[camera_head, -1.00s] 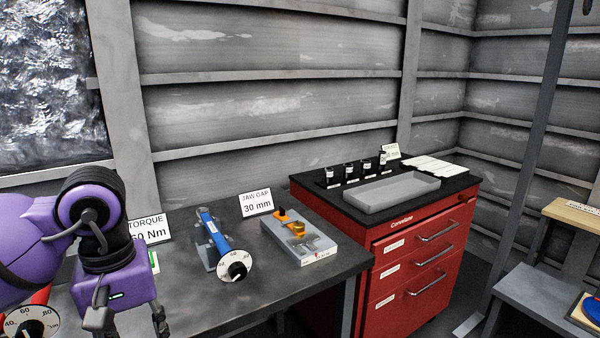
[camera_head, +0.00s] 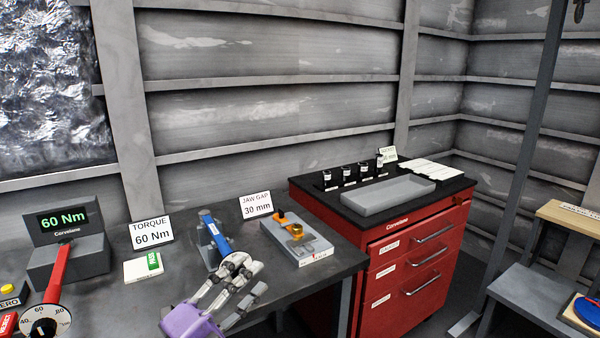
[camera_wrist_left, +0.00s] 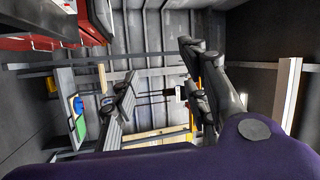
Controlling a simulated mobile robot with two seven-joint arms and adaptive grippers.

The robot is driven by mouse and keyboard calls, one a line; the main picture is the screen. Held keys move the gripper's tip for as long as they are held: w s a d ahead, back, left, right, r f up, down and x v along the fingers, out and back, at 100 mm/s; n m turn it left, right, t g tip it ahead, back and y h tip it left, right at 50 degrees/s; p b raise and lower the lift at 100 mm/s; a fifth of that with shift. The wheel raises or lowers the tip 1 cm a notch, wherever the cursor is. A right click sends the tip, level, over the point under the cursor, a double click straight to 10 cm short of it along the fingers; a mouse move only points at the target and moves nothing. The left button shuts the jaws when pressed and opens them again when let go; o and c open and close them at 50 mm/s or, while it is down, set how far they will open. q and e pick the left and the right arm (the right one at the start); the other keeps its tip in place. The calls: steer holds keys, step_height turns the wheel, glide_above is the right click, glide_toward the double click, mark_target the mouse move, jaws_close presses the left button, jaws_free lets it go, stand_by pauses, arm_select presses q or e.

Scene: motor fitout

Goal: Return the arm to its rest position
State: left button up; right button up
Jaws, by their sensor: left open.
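My left gripper (camera_head: 247,277) shows at the bottom centre of the head view, with its purple wrist below it. Its grey fingers are spread apart and nothing shows between them. I cannot tell how far apart gripper and wrench are. The left wrist view shows the purple wrist housing and dark finger parts, with the room beyond. My right gripper is in neither view.
On the grey bench (camera_head: 330,268) stand a display reading 60 Nm (camera_head: 66,238), a red-handled dial wrench (camera_head: 58,278), a torque card (camera_head: 151,233), a jaw gap card (camera_head: 256,205) and a grey block with orange parts (camera_head: 298,240). A red drawer cabinet (camera_head: 408,262) stands right.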

arm_select(q)
steer(key=s+a+f+n+g+y, duration=0.1)
steer(key=s+a+f+n+y, duration=0.2)
steer(key=f+n, duration=0.35)
steer(key=s+a+f+n+g+y+p, duration=0.1)
steer(key=s+a+f+n+y, duration=0.25)
steer(key=f, duration=0.55)
steer(key=s+a+f+n+y, duration=0.2)
steer(key=f+n+y, duration=0.25)
steer(key=f, duration=0.35)
steer(key=s+f+n+g, duration=0.2)
steer(key=s+f, duration=0.3)
steer(key=s, duration=0.3)
steer(key=s+f+n+g+y+p, duration=0.1)
steer(key=s+f+n+g, duration=0.1)
steer(key=s+f, duration=0.3)
steer(key=s+f+n+g+p, duration=0.1)
steer(key=s+f+n, duration=0.3)
steer(key=s, duration=0.8)
steer(key=shift+a+f+g+y, duration=0.3)
steer(key=shift+a+f+g, duration=0.1)
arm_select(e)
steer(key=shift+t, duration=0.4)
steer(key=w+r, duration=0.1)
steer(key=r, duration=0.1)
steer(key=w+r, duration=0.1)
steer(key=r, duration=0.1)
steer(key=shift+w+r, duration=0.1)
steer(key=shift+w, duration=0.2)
